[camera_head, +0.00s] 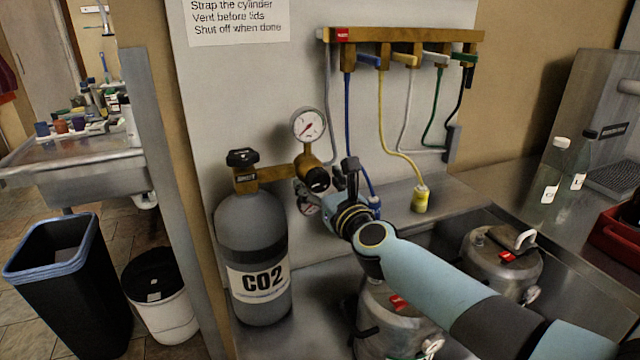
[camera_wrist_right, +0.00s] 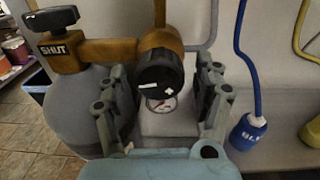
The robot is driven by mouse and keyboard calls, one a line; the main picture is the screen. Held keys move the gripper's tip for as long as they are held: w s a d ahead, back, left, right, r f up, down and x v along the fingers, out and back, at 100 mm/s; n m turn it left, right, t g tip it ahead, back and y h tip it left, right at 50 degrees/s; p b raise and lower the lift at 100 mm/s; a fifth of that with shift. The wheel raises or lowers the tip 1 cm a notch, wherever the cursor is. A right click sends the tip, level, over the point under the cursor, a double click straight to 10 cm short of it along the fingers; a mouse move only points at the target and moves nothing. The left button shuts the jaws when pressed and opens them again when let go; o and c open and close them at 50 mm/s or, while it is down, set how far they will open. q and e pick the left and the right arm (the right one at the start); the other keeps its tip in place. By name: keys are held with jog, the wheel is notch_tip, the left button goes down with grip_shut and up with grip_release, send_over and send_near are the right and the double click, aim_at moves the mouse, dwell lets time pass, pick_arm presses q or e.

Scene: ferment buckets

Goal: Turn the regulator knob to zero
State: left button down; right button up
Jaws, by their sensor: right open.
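The regulator knob (camera_head: 317,180) is a round black knob on the front of the brass regulator, beside the CO2 cylinder (camera_head: 252,230). In the right wrist view the knob (camera_wrist_right: 161,74) shows face-on with a white line and a small white cross mark. My right gripper (camera_head: 335,185) is open, and in its wrist view (camera_wrist_right: 163,100) the fingers stand either side of the knob, with the knob seen between them. I cannot tell whether they touch it. The pressure gauge (camera_head: 308,125) stands above the regulator. A second gauge (camera_wrist_right: 161,103) is partly hidden below the knob. My left gripper is not in view.
The black cylinder valve (camera_head: 242,157) has a SHUT label. A brass manifold (camera_head: 400,35) with coloured valves and hoses hangs above. Metal kegs (camera_head: 502,262) stand at the right.

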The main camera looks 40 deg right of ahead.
jog(key=c, duration=1.2)
jog(key=shift+n, duration=0.4)
jog(key=n+p, duration=0.1)
jog(key=n, duration=0.2)
jog(key=shift+r+n, duration=0.1)
jog(key=shift+n, duration=0.3)
jog(key=n+p, duration=0.1)
jog(key=n, duration=0.2)
jog(key=shift+d+p, duration=0.1)
jog(key=shift+p, duration=0.25)
jog(key=n+p, duration=0.1)
jog(key=n, duration=0.3)
jog(key=shift+r+n+p, duration=0.1)
jog(key=shift+n+p, duration=0.25)
jog(key=shift+n, duration=0.05)
jog(key=shift+n+p, duration=0.6)
jog(key=shift+n, duration=1)
